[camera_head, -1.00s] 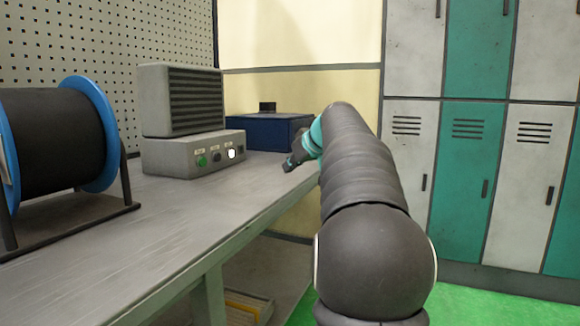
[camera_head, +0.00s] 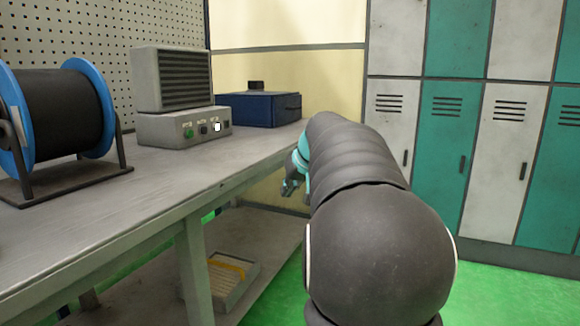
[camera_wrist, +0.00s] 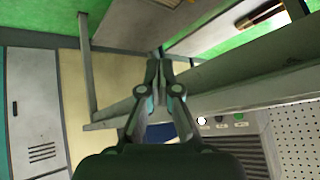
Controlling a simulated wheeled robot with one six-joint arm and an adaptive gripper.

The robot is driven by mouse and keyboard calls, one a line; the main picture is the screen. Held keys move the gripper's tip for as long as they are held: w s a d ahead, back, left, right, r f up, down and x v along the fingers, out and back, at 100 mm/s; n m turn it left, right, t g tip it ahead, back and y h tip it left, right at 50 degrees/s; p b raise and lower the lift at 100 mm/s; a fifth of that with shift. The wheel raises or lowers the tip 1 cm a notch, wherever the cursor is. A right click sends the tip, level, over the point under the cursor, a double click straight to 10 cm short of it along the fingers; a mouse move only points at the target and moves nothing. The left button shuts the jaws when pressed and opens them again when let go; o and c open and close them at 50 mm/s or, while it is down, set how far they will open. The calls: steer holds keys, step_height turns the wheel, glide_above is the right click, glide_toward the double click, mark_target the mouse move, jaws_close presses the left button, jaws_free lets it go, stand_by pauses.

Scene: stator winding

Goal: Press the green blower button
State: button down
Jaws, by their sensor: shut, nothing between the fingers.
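The green blower button (camera_head: 188,132) is the leftmost control on the front of the grey blower box (camera_head: 160,129), which stands on the workbench. A dark knob (camera_head: 204,128) and a white round control (camera_head: 217,127) sit to its right. The green button also shows in the wrist view (camera_wrist: 239,117), where the scene appears turned over. My gripper (camera_head: 290,187) is shut and empty. It is right of the blower box and apart from it, beside the bench edge. In the wrist view its fingertips (camera_wrist: 158,68) meet in front of the bench edge.
The workbench (camera_head: 150,180) has clear top space before the blower. A blue-rimmed cable spool (camera_head: 60,115) stands at left, a blue box (camera_head: 262,109) behind. A tray (camera_head: 228,275) lies on the lower shelf. Lockers (camera_head: 450,140) line the right.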

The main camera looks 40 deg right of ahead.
steer(key=s+a+f+n, duration=0.1)
steer(key=s+a+f, duration=0.4)
steer(key=s+a, duration=0.4)
steer(key=s+a+f+n+g, duration=0.1)
steer(key=s+a+f, duration=0.4)
steer(key=s+a, duration=0.4)
steer(key=s+a+f+n+g, duration=0.1)
steer(key=s+a+f+n, duration=0.1)
steer(key=s+a+f, duration=0.3)
steer(key=s+a, duration=0.4)
steer(key=a, duration=0.1)
steer(key=shift+s+a+f, duration=0.15)
steer(key=shift+a+f, duration=0.15)
steer(key=shift+a, duration=0.05)
steer(key=shift+d, duration=0.1)
